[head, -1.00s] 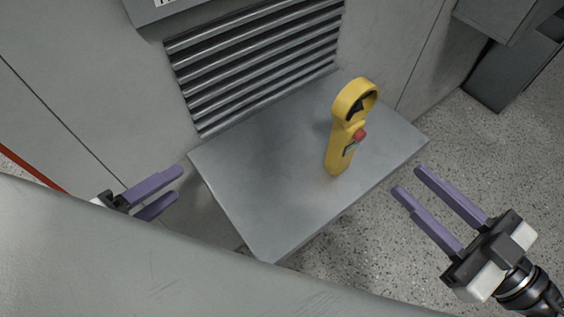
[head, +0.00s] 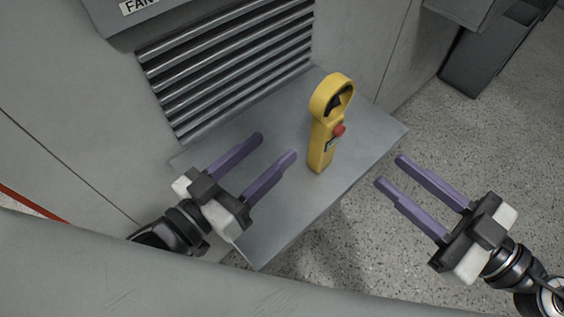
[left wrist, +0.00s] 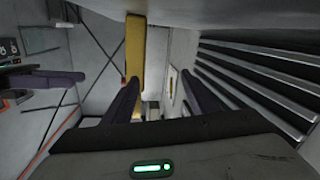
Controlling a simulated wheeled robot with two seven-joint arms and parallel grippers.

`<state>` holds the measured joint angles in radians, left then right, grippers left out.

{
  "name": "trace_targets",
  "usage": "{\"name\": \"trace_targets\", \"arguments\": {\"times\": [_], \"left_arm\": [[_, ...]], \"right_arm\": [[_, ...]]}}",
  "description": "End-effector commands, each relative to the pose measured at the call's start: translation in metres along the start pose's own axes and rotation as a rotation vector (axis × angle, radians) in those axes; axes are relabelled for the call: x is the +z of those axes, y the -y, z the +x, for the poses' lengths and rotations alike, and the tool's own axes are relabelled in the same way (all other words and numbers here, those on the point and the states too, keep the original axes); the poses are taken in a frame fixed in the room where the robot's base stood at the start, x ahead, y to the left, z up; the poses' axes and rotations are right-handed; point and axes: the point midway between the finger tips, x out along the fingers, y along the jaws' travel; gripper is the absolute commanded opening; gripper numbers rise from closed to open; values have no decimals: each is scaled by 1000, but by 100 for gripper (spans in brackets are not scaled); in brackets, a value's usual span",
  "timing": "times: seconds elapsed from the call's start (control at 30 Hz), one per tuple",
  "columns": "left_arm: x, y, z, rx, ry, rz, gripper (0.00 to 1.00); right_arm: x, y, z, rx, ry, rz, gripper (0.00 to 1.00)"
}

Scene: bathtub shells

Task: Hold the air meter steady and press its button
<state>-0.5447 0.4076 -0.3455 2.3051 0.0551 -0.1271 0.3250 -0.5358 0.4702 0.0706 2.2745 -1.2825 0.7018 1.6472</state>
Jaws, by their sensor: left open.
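My right gripper (head: 390,171) is open and empty, right of the shelf, apart from the meter.
A louvred vent (head: 225,65) is on the grey wall behind the shelf, under a box with a partly visible label (head: 140,5). A dark grey cabinet (head: 485,60) stands at the upper right. Speckled floor (head: 430,125) lies open right of the shelf. A large grey curved surface (head: 120,275) fills the lower left.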

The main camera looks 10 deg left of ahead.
Motion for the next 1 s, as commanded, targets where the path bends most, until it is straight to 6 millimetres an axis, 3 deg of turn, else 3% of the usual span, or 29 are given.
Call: {"name": "trace_targets", "arguments": {"times": [0.13,0.37,0.8,1.0], "left_arm": [[4,-27,1,87,-21,165,53],[6,-41,8,127,-36,242,53],[3,-50,79,126,-37,240,53],[4,-52,98,125,-34,238,53]], "right_arm": [[0,0,0,0,0,0,31],[0,0,0,0,0,0,31],[0,0,0,0,0,0,31],[0,0,0,0,0,0,31]]}}
